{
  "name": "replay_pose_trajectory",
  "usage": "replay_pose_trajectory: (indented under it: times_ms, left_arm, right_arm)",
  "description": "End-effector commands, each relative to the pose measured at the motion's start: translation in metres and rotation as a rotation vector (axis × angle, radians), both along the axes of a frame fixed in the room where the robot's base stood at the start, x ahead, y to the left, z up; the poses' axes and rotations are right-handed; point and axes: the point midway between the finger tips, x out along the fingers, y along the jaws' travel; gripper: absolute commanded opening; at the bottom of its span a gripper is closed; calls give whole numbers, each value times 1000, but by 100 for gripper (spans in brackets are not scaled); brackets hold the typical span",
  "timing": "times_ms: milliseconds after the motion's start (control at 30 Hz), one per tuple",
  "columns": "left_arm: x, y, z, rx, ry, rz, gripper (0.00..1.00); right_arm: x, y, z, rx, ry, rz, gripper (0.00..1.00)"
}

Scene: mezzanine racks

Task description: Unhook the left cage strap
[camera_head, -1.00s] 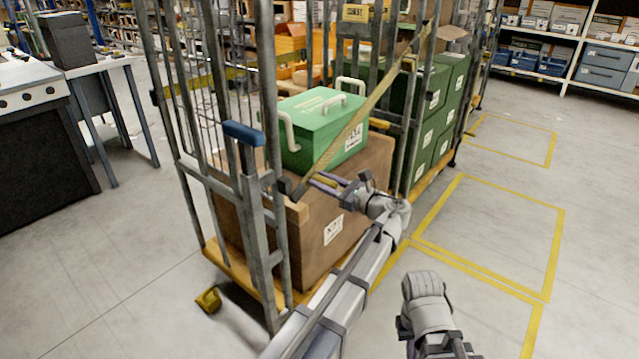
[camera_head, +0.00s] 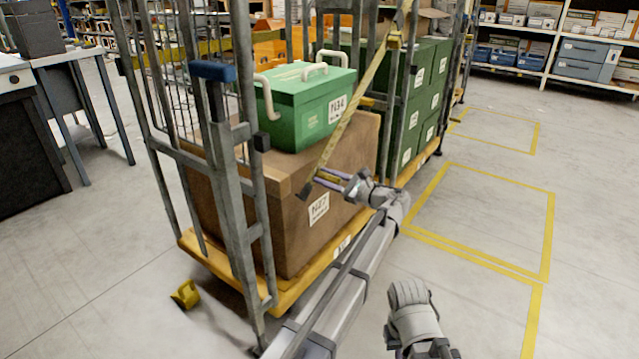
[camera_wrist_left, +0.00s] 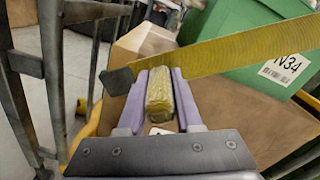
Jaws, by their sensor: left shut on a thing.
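The cage strap (camera_head: 352,115) is a yellow band running down from the right cage post to a black hook end (camera_head: 305,190). That end hangs apart from the left cage post (camera_head: 240,170), where a dark catch (camera_head: 262,141) shows empty. My left gripper (camera_head: 328,178) is shut on a yellow grip piece of the strap near the hook end, in front of the brown box. In the left wrist view the purple fingers clasp this yellow piece (camera_wrist_left: 160,95), and the band (camera_wrist_left: 215,55) crosses behind it.
A green case (camera_head: 305,105) labelled N34 sits on a large brown box (camera_head: 285,235) in the cage. Green crates (camera_head: 410,90) stand behind. A workbench (camera_head: 75,60) is at left. The floor with yellow markings at right (camera_head: 490,215) is clear.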

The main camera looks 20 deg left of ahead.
Motion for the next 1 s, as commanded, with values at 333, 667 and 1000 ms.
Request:
replay_pose_trajectory:
  times_ms: [333,667,1000]
  left_arm:
    - [54,-19,-63,-20,-71,-8,0]
    - [101,-36,-111,-22,-83,-8,0]
    - [113,-41,-120,-22,-83,-7,0]
  right_arm:
    - [0,0,-65,1,-3,-7,0]
    - [1,0,-112,1,-5,-8,0]
    - [1,0,-122,1,-5,-8,0]
